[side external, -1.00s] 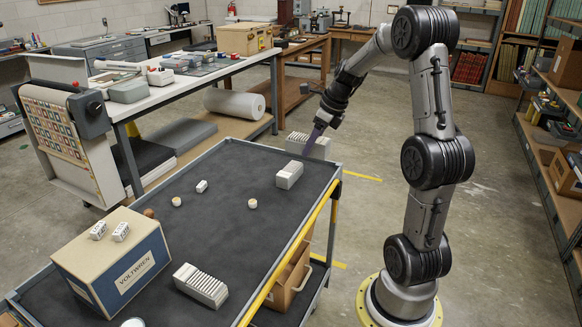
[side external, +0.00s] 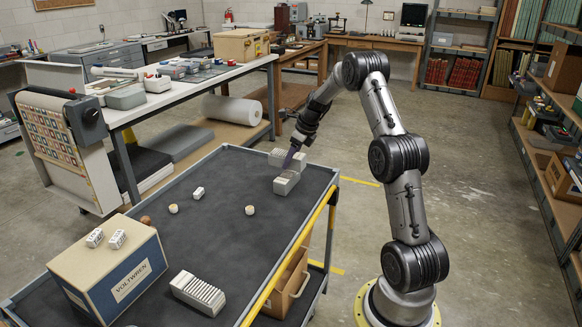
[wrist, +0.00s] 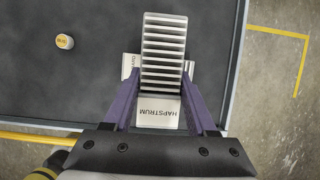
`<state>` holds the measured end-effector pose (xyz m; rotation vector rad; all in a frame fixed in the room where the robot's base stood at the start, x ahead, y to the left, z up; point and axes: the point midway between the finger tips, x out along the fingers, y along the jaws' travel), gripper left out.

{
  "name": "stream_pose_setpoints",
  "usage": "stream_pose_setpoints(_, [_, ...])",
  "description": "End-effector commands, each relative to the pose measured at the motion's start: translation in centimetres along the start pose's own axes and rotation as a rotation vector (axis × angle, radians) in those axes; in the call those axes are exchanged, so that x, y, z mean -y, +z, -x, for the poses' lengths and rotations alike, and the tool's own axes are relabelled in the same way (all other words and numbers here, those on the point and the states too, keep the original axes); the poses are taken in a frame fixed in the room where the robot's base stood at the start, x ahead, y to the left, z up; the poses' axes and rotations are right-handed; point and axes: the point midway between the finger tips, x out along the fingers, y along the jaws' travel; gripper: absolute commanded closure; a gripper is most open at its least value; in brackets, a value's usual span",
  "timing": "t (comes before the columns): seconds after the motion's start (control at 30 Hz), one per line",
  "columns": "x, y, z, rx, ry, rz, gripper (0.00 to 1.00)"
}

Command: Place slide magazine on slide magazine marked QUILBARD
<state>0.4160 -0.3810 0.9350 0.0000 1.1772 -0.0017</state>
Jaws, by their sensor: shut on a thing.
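A white slotted slide magazine (side external: 277,157) is between the purple fingers of my gripper (side external: 291,158). In the wrist view my gripper (wrist: 163,108) is shut on this magazine (wrist: 163,50), and HAPSTRUM is on the label by the fingers. A second pale magazine (side external: 286,183) lies on the cart top, directly below the held one or nearly so. In the wrist view this lower magazine (wrist: 129,66) shows only at the sides, turned across the held one. Its lettering is mostly covered and I cannot read it. I cannot tell whether the two touch.
Another slotted magazine (side external: 198,292) lies at the near end of the dark cart top (side external: 225,232). A VOLTWREN box (side external: 110,268) stands at near left with two small white pieces on it. Small round pieces (side external: 249,210) lie mid-cart. The cart's right edge is close to the lower magazine.

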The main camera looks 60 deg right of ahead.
Motion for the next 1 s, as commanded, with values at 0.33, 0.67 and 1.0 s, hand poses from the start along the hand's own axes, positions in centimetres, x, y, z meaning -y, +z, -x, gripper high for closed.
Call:
stream_pose_setpoints(0.33, [0.0,-1.1,-2.8,0.001,-0.001,0.001,1.00])
stream_pose_setpoints(0.67, [0.0,-1.3,-3.1,0.000,0.000,0.000,0.32])
stream_pose_setpoints(1.0, [-0.1,-1.3,-3.0,-0.001,0.001,0.000,0.13])
